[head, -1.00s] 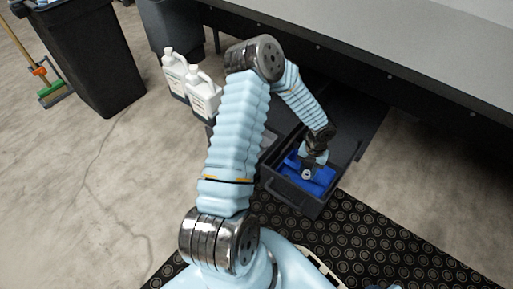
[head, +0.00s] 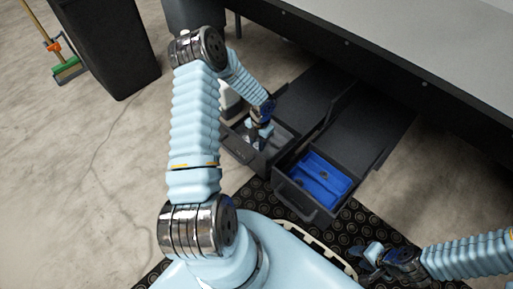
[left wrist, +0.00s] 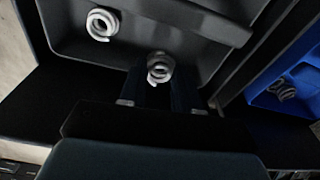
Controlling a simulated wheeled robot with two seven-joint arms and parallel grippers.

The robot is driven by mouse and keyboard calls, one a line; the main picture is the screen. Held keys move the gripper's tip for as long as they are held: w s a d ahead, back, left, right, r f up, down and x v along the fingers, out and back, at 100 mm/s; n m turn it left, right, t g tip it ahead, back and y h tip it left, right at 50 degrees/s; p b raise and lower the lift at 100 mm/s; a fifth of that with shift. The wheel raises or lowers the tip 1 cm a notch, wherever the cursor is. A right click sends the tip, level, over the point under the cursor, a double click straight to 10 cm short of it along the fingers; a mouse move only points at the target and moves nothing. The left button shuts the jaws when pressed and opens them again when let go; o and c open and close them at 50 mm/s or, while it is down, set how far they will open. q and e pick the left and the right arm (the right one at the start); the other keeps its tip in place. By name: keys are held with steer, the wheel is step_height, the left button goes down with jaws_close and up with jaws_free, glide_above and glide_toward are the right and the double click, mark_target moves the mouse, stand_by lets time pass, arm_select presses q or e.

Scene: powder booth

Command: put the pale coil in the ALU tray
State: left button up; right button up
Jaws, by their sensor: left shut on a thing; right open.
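My left gripper (head: 259,134) is over the left open drawer (head: 241,154), which has a grey inside. In the left wrist view it is shut on a pale coil (left wrist: 160,68), held between the fingertips over the grey tray (left wrist: 185,25). A second pale coil (left wrist: 102,24) lies in that tray. The front carries a marking too small to read, so I cannot confirm it as ALU. Whether the held coil touches the floor is unclear. My right gripper (head: 376,257) is open and empty over the mat, at the lower right.
The right open drawer (head: 297,200) holds a blue tray (head: 310,193) with a darker coil (left wrist: 284,90). A grey-topped bench (head: 410,40) stands behind. A white jug is partly hidden by my left arm. A black bin (head: 105,45) stands at left; a patterned mat (head: 350,215) lies in front.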

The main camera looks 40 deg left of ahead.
arm_select(q)
steer(key=shift+f+b, duration=0.5)
steer(key=shift+f, duration=1.5)
steer(key=shift+f, duration=0.2)
steer(key=o, duration=1)
steer(key=shift+r, duration=0.1)
steer(key=shift+r, duration=0.2)
steer(key=r+p, duration=0.1)
steer(key=r, duration=0.3)
steer(key=w+r+p, duration=0.1)
steer(key=r, duration=0.3)
steer(key=r+p, duration=0.1)
steer(key=r, duration=0.2)
steer(key=shift+w+r, duration=0.25)
steer(key=shift+r, duration=0.15)
